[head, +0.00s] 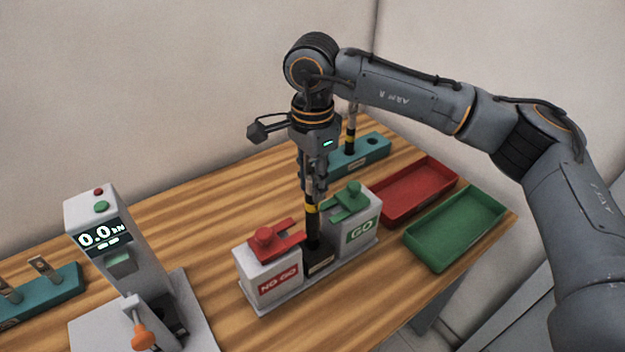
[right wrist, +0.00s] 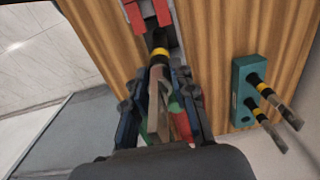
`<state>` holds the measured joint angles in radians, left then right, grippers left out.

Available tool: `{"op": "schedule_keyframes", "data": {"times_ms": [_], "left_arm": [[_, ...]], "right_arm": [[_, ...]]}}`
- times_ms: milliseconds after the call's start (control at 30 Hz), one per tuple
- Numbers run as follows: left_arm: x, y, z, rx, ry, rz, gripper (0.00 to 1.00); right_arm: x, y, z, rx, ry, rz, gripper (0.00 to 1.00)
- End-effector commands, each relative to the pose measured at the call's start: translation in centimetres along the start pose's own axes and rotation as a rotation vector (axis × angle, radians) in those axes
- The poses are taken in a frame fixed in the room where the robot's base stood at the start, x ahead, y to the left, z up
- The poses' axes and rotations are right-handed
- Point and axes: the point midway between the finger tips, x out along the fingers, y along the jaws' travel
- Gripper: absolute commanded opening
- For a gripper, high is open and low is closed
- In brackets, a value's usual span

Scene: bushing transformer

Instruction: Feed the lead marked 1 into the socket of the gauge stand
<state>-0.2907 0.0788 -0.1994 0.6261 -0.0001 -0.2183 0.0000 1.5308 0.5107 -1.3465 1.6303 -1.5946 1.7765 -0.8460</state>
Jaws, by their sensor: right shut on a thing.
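The gauge stand (head: 308,274) has a NO GO block (head: 270,275) with a red clamp on the left and a GO block (head: 360,222) with a green clamp on the right. My right gripper (head: 313,190) is shut on an upright black lead with a yellow band (head: 312,209), above the stand. The lead's black lower end comes down between the two blocks, where the socket is. I cannot tell whether it is in the socket. The right wrist view shows the held lead (right wrist: 158,58) between the fingers. Its number is not readable. My left gripper is out of view.
A teal rack (head: 373,153) behind the stand holds other leads, two of them visible in the right wrist view (right wrist: 240,95). Red (head: 455,174) and green (head: 500,208) trays lie right. A gauge reading 0.0 kN (head: 140,240) stands left, beside another teal rack (head: 50,297).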

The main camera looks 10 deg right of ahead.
Motion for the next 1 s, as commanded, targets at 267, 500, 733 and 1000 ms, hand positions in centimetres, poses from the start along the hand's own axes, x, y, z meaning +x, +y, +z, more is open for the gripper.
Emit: {"op": "schedule_keyframes", "data": {"times_ms": [267,500,733,1000], "left_arm": [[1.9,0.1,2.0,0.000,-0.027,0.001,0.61],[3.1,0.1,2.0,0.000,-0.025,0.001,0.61],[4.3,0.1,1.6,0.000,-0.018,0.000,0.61],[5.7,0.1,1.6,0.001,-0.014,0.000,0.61]], "right_arm": [[1.9,0.0,0.0,0.000,0.000,-0.002,0.00],[3.3,0.0,0.0,0.000,0.000,-0.002,0.00],[4.7,0.0,0.0,0.000,0.000,-0.002,0.00],[6.3,0.0,0.0,0.000,0.000,-0.002,0.00]]}}
